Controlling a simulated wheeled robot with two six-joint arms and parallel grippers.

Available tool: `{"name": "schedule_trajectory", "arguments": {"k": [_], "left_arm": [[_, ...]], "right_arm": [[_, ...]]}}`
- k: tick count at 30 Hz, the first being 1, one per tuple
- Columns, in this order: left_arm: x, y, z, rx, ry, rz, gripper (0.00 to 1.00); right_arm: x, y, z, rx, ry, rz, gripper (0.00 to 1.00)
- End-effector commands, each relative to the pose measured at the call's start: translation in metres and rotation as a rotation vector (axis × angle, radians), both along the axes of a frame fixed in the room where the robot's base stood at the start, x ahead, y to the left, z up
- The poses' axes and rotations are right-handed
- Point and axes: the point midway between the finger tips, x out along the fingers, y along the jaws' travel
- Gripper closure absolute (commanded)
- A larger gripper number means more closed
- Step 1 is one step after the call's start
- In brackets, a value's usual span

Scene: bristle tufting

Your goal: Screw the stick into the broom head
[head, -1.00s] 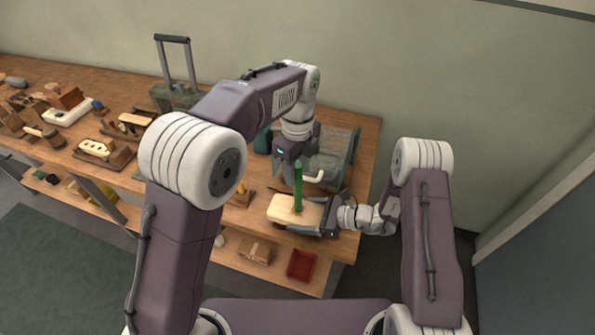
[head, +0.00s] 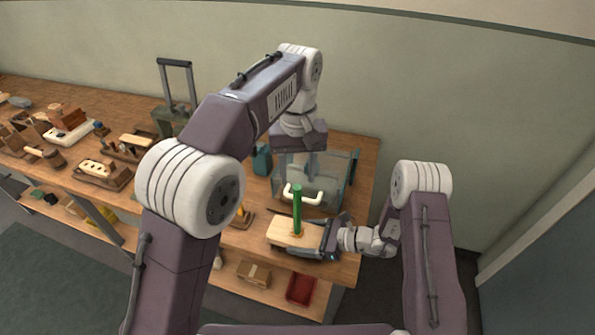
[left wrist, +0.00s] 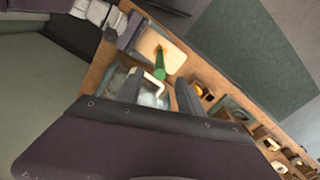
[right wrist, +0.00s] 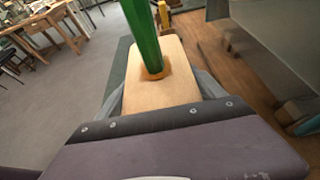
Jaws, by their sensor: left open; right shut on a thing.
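The broom head (head: 284,231) is a pale wooden block near the bench's front right. It also shows in the right wrist view (right wrist: 160,92), between the fingers of my right gripper (head: 312,243), which is shut on it. The green stick (head: 297,208) stands upright on the block, its lower end at an orange-brown socket (right wrist: 155,72). In the left wrist view the stick (left wrist: 160,66) also meets the block. My left gripper (left wrist: 155,95) is open and empty, above and behind the stick, apart from it.
A clear bin with a white handle (head: 303,195) stands just behind the stick, under my left gripper. Wooden trays and brushes (head: 103,172) cover the bench's left part. A red bin (head: 300,289) sits on the lower shelf.

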Motion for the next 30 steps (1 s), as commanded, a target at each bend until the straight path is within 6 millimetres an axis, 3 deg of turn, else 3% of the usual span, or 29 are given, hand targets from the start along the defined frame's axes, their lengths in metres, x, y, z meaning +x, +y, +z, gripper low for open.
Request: {"name": "schedule_trajectory", "arguments": {"k": [14, 30], "left_arm": [[-0.001, 0.000, -0.006, 0.002, 0.003, 0.038, 0.55], [0.000, 0.000, -0.102, 0.002, 0.004, 0.038, 0.55]], "right_arm": [[0.000, 0.000, 0.000, 0.001, 0.000, 0.000, 1.00], [0.000, 0.000, 0.001, 0.001, 0.000, 0.000, 1.00]]}}
